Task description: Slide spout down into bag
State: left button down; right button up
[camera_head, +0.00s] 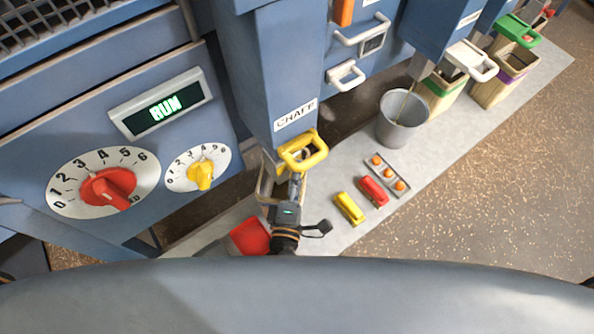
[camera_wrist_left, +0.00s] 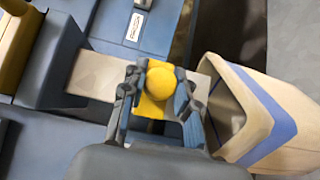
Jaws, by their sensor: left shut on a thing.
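The blue spout housing labelled CHAFF (camera_head: 285,75) stands in the middle of the head view. A yellow handle (camera_head: 315,156) sits at its lower end. My left gripper (camera_head: 298,172) is shut on this handle; the wrist view shows the yellow grip (camera_wrist_left: 158,82) between its fingers. A tan bag with a blue stripe (camera_wrist_left: 262,112) lies to the right of the fingers in the wrist view, its mouth facing them. In the head view the bag is mostly hidden behind my gripper. I cannot tell whether the spout's end is inside the bag. My right gripper is not in view.
A panel with a red dial (camera_head: 108,188), a yellow dial (camera_head: 200,175) and a RUN display (camera_head: 163,108) is at left. Free floor lies lower right.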

pick_arm(q)
notch_tip(320, 180, down, 3)
jog(key=shift+s+r+b, duration=0.1)
jog(key=shift+b, duration=0.5)
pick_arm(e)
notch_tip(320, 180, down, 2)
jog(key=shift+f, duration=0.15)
pick_arm(q)
jog(key=c, duration=1)
grip_release()
jog(key=s+a, duration=0.2)
jog(key=s, duration=0.9)
jog(key=shift+s, duration=0.4)
